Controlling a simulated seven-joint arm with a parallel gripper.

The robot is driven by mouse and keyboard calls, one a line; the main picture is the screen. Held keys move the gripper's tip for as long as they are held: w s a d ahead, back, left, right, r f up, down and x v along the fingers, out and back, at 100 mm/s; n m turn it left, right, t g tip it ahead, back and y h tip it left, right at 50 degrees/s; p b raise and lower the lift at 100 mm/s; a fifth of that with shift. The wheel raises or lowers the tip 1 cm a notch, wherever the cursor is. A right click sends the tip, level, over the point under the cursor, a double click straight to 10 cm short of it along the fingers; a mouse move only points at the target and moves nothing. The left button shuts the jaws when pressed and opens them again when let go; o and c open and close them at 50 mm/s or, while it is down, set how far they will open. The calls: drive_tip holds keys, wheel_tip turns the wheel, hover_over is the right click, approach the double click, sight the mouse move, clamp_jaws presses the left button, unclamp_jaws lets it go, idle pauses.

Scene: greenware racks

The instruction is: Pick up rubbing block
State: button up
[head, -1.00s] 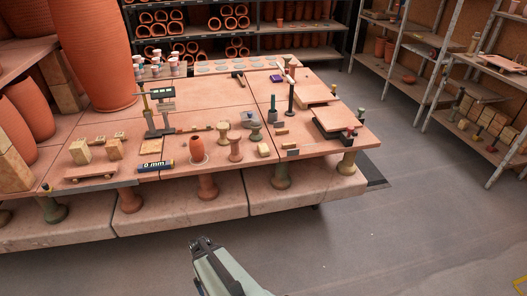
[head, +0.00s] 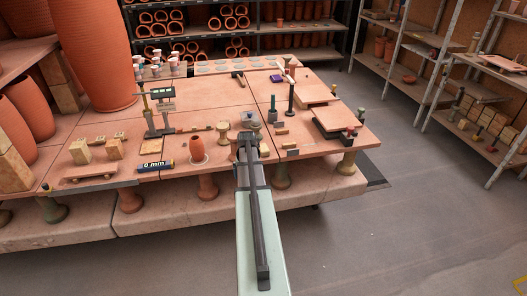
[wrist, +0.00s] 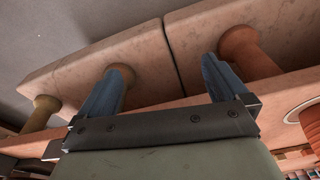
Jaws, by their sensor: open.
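Several small blocks lie on the table, and I cannot tell for sure which is the rubbing block. A small tan block (head: 264,149) lies just right of my gripper near the front edge. Another tan piece (head: 282,131) lies a little farther back. My gripper (head: 247,137) reaches over the table's front edge, with its end covering part of the tabletop there. In the wrist view my gripper (wrist: 164,66) has its two blue fingers wide apart with nothing held between them. That view shows the table edge and supports, and no block that I can make out.
A terracotta vase (head: 197,149) and a digital-readout stand (head: 160,110) are left of my gripper. Wooden blocks (head: 80,151) sit far left. Open floor (head: 400,230) lies at the right front.

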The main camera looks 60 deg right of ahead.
drive_tip(key=d+r+m, duration=0.1)
drive_tip(key=d+r, duration=0.3)
drive_tip(key=d+r+m, duration=0.1)
drive_tip(key=d+r, duration=0.2)
drive_tip(key=d, duration=0.1)
drive_tip(key=d+r+h, duration=0.1)
drive_tip(key=d+r, duration=0.3)
drive_tip(key=shift+w+r+m, duration=0.15)
drive_tip(key=shift+r+m, duration=0.15)
drive_tip(key=shift+m, duration=0.1)
drive_tip(key=w+d+r+m, duration=0.2)
drive_tip(key=d+r+m, duration=0.15)
drive_tip(key=r, duration=0.25)
drive_tip(key=m+g+y, duration=0.1)
drive_tip(key=m+y, duration=0.1)
drive_tip(key=m, duration=0.7)
hover_over(263, 147)
wheel_tip(263, 147, down, 9)
drive_tip(key=shift+d+r, duration=0.1)
drive_tip(key=shift+s+f, duration=0.15)
drive_tip(key=shift+f, duration=2.5)
drive_tip(key=c, duration=1.1)
